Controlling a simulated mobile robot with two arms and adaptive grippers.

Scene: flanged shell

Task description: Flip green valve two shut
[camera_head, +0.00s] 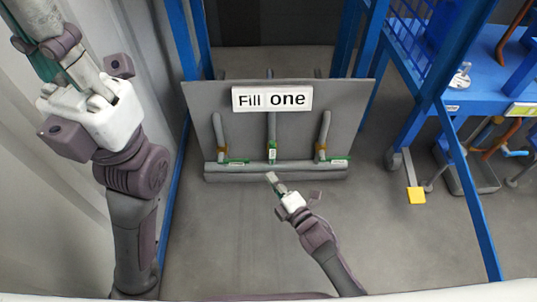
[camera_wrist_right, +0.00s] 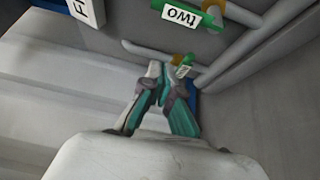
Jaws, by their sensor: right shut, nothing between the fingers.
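A grey panel (camera_head: 345,105) carries three pipes with green valve handles above a horizontal pipe (camera_head: 300,174). The middle handle (camera_head: 272,152) stands along its pipe. The left handle (camera_head: 236,161) and right handle (camera_head: 338,160) lie crosswise. A smaller green handle (camera_wrist_right: 183,71) shows behind my fingertips. My right gripper (camera_head: 271,177) is shut and empty, just in front of the horizontal pipe below the middle handle. My left gripper (camera_head: 35,20) is at the upper left, partly cut off.
A "Fill one" sign (camera_head: 272,98) is on the panel's upper part. Blue frame posts (camera_head: 182,40) flank the panel. A blue cart (camera_head: 470,100) with pipes and trays stands to the right. The grey floor (camera_head: 215,230) in front of the panel is clear.

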